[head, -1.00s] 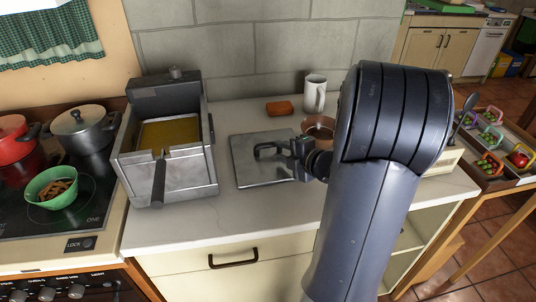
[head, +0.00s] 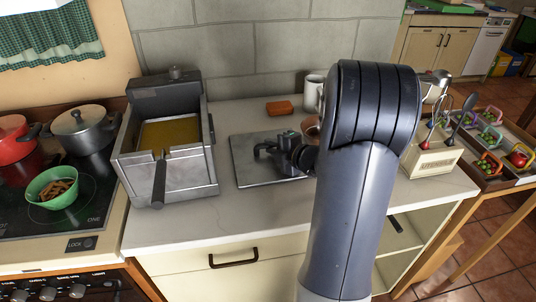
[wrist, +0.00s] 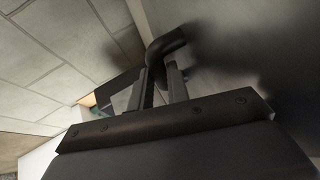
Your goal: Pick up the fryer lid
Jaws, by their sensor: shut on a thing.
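The fryer lid (head: 247,172) is a flat grey metal plate with a dark bent handle (head: 263,149). It lies on the white counter, to the right of the deep fryer (head: 185,178). My gripper (head: 277,151) is at the handle, above the plate, and is shut on it. In the wrist view the two fingers (wrist: 160,85) close around the dark handle (wrist: 167,45), with the grey plate (wrist: 235,50) behind. My arm hides the right part of the lid.
An orange block (head: 279,107) and a white mug (head: 314,92) stand behind the lid, with a brown pot (head: 311,128) partly hidden by my arm. A utensil holder (head: 432,160) stands at right. The stove with a green bowl (head: 52,188) is at left. The front counter is clear.

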